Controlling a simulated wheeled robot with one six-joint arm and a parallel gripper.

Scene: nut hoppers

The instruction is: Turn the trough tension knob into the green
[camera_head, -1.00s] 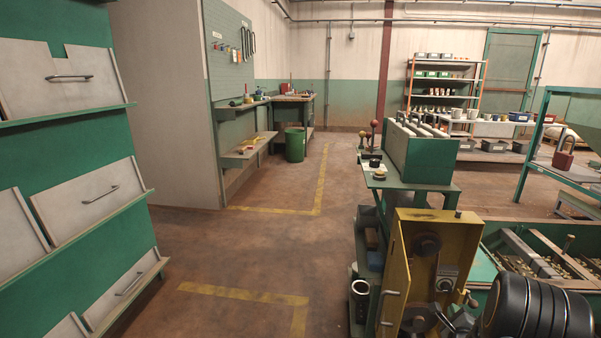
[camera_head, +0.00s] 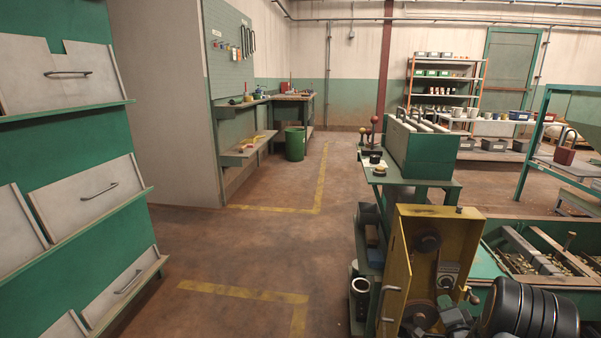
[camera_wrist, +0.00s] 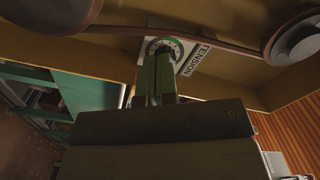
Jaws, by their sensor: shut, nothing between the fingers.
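The tension dial (camera_wrist: 163,46), a round white-faced gauge with a green part, sits on the yellow cabinet's inner face beside a white TENSION label (camera_wrist: 199,58). A dark knob is at its centre, partly hidden by my fingers. In the head view the small dial plate (camera_head: 446,282) shows inside the open yellow cabinet (camera_head: 398,262). My gripper (camera_wrist: 154,62) is shut, its green-sided fingertips just in front of the dial's lower part; I cannot tell if they touch. In the head view my gripper (camera_head: 446,304) is just below the dial plate.
A dark belt (camera_wrist: 185,32) and a pulley (camera_wrist: 297,42) run close above and right of the dial. The cabinet's door stands open at left with a handle (camera_head: 384,303). A hopper trough (camera_head: 545,289) with nuts lies at right. The floor at left is free.

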